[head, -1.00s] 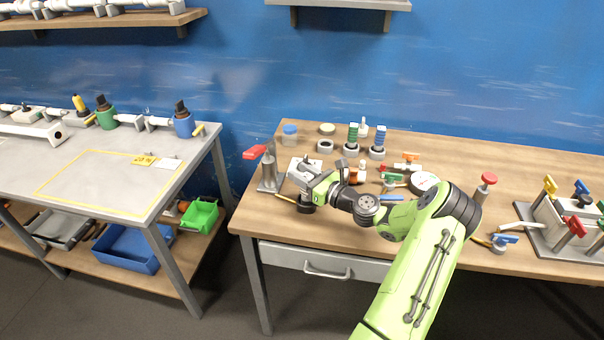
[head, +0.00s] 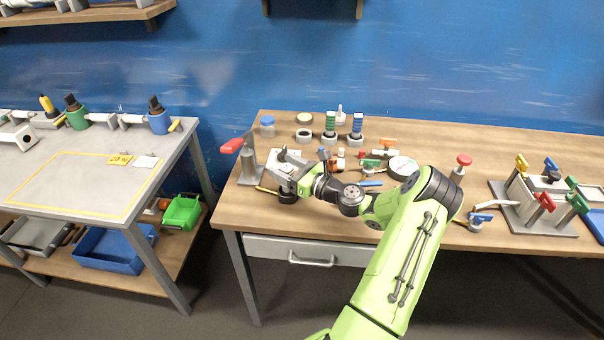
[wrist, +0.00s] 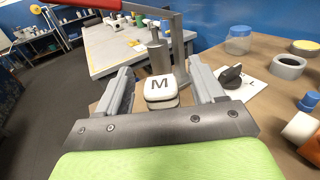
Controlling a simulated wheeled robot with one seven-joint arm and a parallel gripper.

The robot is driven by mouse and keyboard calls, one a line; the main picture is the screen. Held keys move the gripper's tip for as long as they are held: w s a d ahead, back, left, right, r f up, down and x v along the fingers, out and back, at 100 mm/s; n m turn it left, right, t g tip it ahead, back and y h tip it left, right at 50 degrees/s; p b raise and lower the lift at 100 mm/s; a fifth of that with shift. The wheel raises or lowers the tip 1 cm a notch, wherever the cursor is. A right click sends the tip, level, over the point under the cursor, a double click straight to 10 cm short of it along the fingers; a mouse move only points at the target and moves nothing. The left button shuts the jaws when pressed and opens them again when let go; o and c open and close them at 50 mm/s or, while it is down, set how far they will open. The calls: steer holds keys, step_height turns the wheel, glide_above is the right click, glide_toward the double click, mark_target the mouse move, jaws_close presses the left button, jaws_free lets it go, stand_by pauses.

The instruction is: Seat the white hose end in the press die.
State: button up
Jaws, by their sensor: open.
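A press with a red lever (head: 232,146) and a grey column (head: 249,168) stands at the left end of the wooden bench. Its column also shows in the wrist view (wrist: 158,55). A white rounded block marked "M" (wrist: 160,87) sits in front of the column, between my jaws as seen in the wrist view, with gaps on both sides. I cannot tell whether it belongs to the hose end or the press. My gripper (head: 282,165) is open beside the press, low over the bench. I cannot make out the white hose end or the die for certain.
A white sheet with a black knob (wrist: 232,76), a grey ring (wrist: 288,66) and a blue-lidded jar (wrist: 238,40) lie to the right in the wrist view. Small fittings and a round gauge (head: 402,168) crowd the bench behind my arm. A grey table (head: 75,190) stands left, across a gap.

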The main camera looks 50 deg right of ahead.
steer(key=s+d+p, duration=0.1)
steer(key=s+d, duration=0.1)
steer(key=s, duration=1.2)
steer(key=w+a+r+n+g+y, duration=0.1)
steer(key=w+a+r+n+g, duration=0.1)
steer(key=a+n+g, duration=0.65)
steer(key=w+a+r+n+g+y, duration=0.2)
steer(key=w+a+n+g, duration=0.15)
steer(key=a+n, duration=0.9)
steer(key=s+a+r+n+h, duration=0.2)
steer(key=s+a+r+n, duration=0.1)
steer(key=s, duration=0.3)
steer(key=s+a+r+n+h+p, duration=0.1)
steer(key=s+a+r+n, duration=0.3)
steer(key=s+n, duration=0.2)
steer(key=s+a+r+n+h, duration=0.2)
steer(key=s+a+r+n, duration=0.1)
steer(key=s+a+n, duration=0.1)
steer(key=shift+s+r+h, duration=0.25)
steer(key=shift+s+h, duration=0.05)
steer(key=shift+s, duration=0.6)
